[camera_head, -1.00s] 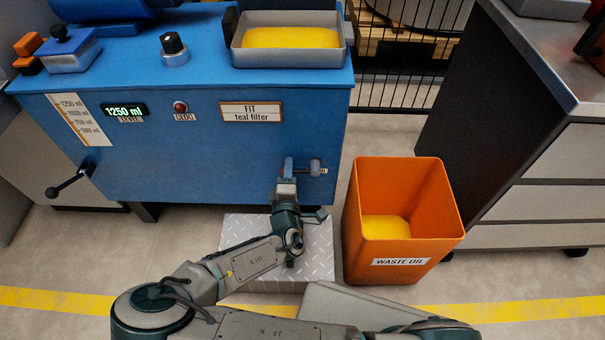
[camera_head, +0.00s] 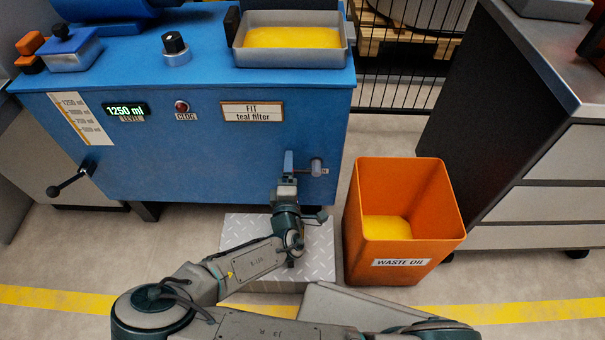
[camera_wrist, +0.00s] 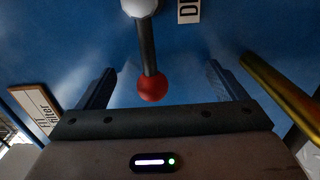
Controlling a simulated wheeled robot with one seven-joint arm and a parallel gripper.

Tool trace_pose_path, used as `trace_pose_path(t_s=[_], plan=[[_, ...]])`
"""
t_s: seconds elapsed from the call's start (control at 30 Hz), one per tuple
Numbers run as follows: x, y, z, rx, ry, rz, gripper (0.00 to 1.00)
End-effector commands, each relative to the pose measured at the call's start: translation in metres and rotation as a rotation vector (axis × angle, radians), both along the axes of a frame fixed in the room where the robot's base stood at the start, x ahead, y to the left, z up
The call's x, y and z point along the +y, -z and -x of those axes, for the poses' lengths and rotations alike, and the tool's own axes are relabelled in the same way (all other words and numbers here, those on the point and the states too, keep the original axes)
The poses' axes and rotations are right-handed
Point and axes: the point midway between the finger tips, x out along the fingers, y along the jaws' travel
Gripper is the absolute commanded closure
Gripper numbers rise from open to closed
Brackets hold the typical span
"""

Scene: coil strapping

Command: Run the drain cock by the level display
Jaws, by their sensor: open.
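The level display (camera_head: 125,109) on the blue tank's front reads 1250 ml. The drain cock's lever (camera_wrist: 147,48) shows in the wrist view as a dark rod with a red ball knob (camera_wrist: 151,86), hanging from a pale pivot (camera_wrist: 140,6) beside a cut-off label starting with D. In the head view, a grey fitting (camera_head: 316,167), apparently the cock, sticks out of the tank's lower right front. My gripper (camera_wrist: 160,86) is open, one finger on each side of the knob in the picture; contact is not visible. In the head view, my gripper (camera_head: 288,164) hides the lever.
An orange waste oil bin (camera_head: 452,205) with yellow contents stands right of the cock. A brass-coloured pipe (camera_wrist: 280,92) runs close to the right finger in the wrist view. A checkered plate (camera_head: 322,250) lies under my arm. A grey cabinet stands at right.

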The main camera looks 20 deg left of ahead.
Motion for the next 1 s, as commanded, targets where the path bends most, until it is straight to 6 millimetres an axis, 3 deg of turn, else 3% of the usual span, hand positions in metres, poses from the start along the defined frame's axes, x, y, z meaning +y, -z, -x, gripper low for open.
trace_pose_path(t_s=[0.7,1.0], plan=[[-0.015,-0.001,0.053,0.000,-0.003,0.000,0.09],[-0.017,-0.001,0.056,-0.002,-0.002,-0.001,0.09]])
